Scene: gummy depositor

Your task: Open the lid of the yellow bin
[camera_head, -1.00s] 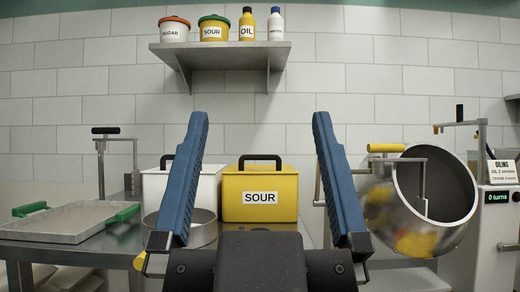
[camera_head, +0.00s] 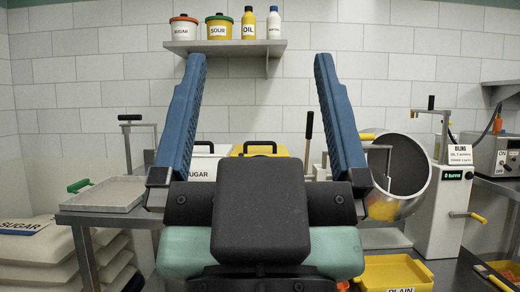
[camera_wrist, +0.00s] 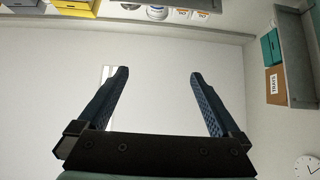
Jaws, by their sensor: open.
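The yellow bin (camera_head: 238,150) stands on the steel table against the tiled wall, mostly hidden behind my gripper in the head view. Its lid with the black handle (camera_head: 259,145) looks closed. My gripper (camera_head: 258,70) is open and empty, its two blue fingers pointing up in front of the bin and apart from it. In the wrist view my gripper (camera_wrist: 158,75) also shows open against a pale surface. A yellow bin front, perhaps the same one, shows at the wrist view's top left (camera_wrist: 74,5).
The white SUGAR bin (camera_head: 204,167) stands left of the yellow bin. A tilted steel drum (camera_head: 405,165) and a white crank machine (camera_head: 443,205) stand to the right. A tray (camera_head: 105,194) lies on the left. A shelf (camera_head: 225,46) holds pots and bottles. A yellow PLAIN tub (camera_head: 395,273) is low right.

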